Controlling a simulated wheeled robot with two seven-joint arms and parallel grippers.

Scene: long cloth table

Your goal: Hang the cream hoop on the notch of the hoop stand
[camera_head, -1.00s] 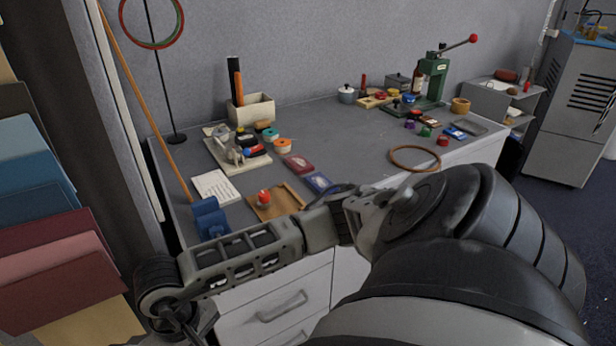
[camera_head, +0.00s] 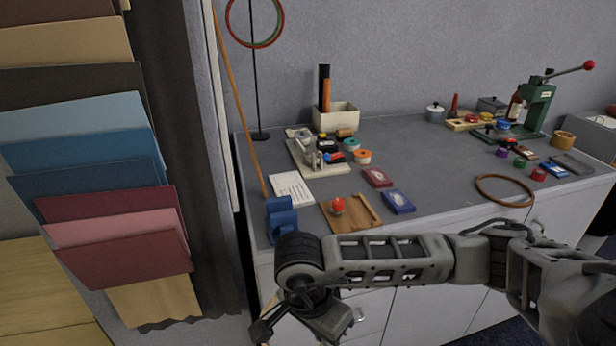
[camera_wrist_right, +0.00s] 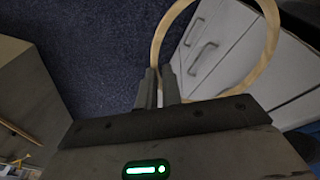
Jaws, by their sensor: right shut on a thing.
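The cream hoop (camera_wrist_right: 274,40) shows in the right wrist view, its rim between the fingers of my right gripper (camera_wrist_right: 161,84), which is shut on it. In the head view my right gripper (camera_head: 266,330) is low at the bottom edge, in front of the table; the hoop cannot be made out there. The hoop stand (camera_head: 256,95) is a thin black pole on a round base at the table's back left. A red and a green hoop (camera_head: 231,35) hang on it. Its top and notch are out of frame. My left gripper is not in view.
A brown hoop (camera_head: 505,204) lies on the table's right part. A wooden stick (camera_head: 240,110) leans left of the stand. A blue holder (camera_head: 281,220), wooden tray (camera_head: 366,205) and white card (camera_head: 291,188) lie near the front left. Hanging colour panels (camera_head: 90,130) fill the left.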

